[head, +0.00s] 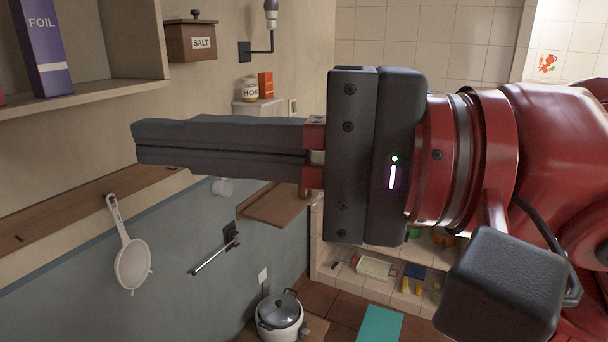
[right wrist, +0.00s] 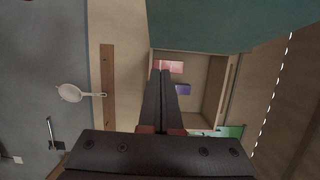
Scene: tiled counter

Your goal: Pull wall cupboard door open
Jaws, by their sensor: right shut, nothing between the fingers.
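The wall cupboard (head: 130,88) is at the upper left in the head view, its front uncovered on the part I see. A purple FOIL box (head: 46,45) stands inside. In the right wrist view the cupboard (right wrist: 206,75) shows its interior, and a teal panel (right wrist: 215,25), which looks like its swung-out door, spans the top. The door is outside the head view. My right gripper (head: 140,143) is shut and empty, pointing left below and in front of the cupboard. Its fingers also show in the right wrist view (right wrist: 161,73), overlapping the cupboard opening. My left gripper is out of view.
A wooden SALT box (head: 192,42) hangs right of the cupboard. A wooden rail (head: 85,209) runs along the wall below, with a white strainer (head: 131,262) hanging from it. A pot (head: 280,312) stands low at the bottom. A pink box (right wrist: 170,66) lies in the cupboard.

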